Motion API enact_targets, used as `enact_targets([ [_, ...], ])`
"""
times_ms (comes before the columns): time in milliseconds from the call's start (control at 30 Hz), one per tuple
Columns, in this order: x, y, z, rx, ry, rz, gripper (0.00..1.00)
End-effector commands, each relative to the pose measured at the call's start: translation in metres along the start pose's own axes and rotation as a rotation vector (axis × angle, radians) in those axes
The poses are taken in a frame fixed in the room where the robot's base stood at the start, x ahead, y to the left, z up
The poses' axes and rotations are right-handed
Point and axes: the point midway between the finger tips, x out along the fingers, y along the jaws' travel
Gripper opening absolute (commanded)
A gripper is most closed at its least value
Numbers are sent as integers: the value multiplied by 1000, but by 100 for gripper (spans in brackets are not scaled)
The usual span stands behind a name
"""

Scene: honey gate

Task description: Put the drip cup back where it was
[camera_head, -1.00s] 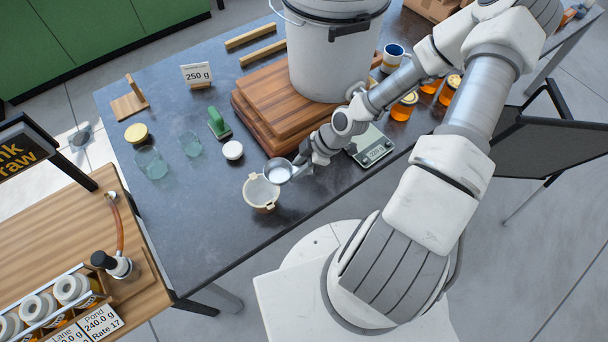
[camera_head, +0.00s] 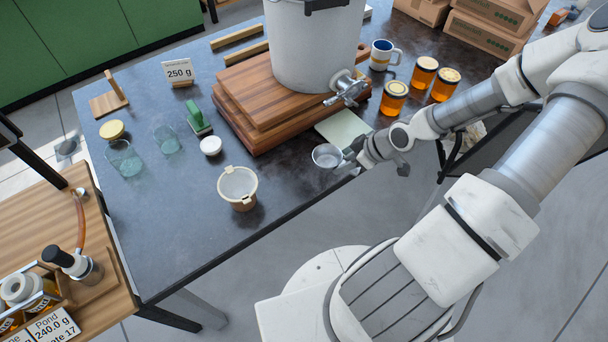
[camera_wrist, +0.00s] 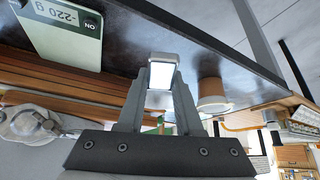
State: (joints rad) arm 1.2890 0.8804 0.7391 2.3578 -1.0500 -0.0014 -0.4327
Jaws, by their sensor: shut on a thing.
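My gripper (camera_head: 348,160) is shut on a small metal cup (camera_head: 326,156), which I take to be the drip cup. It is in front of the pale green scale (camera_head: 342,127), near the table's front edge. In the wrist view the cup (camera_wrist: 162,72) sits between both fingertips (camera_wrist: 162,88). Its contents cannot be made out. The metal honey gate (camera_head: 346,88) sticks out low on the white pail (camera_head: 312,45), above and behind the cup. The pail stands on stacked wooden boards (camera_head: 255,115).
A tan cup with a strainer (camera_head: 238,187) stands left of my gripper. Honey jars (camera_head: 394,97) and a mug (camera_head: 382,54) stand right of the pail. Glasses (camera_head: 124,158), a white lid (camera_head: 211,145) and a green brush (camera_head: 198,118) are at left. The front middle is clear.

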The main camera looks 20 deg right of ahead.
Motion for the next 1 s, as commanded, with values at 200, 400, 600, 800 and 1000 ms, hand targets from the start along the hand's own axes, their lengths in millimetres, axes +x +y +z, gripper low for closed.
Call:
enact_targets([
  [200, 34, -5, -14, -9, -1, -2, 0],
  [400, 61, -8, -28, -8, 0, -1, 0],
  [600, 88, -11, -43, -6, 1, -1, 0],
  [800, 103, -13, -52, -4, 0, 0, 0],
  [1000, 113, -14, -50, -2, 1, -1, 0],
])
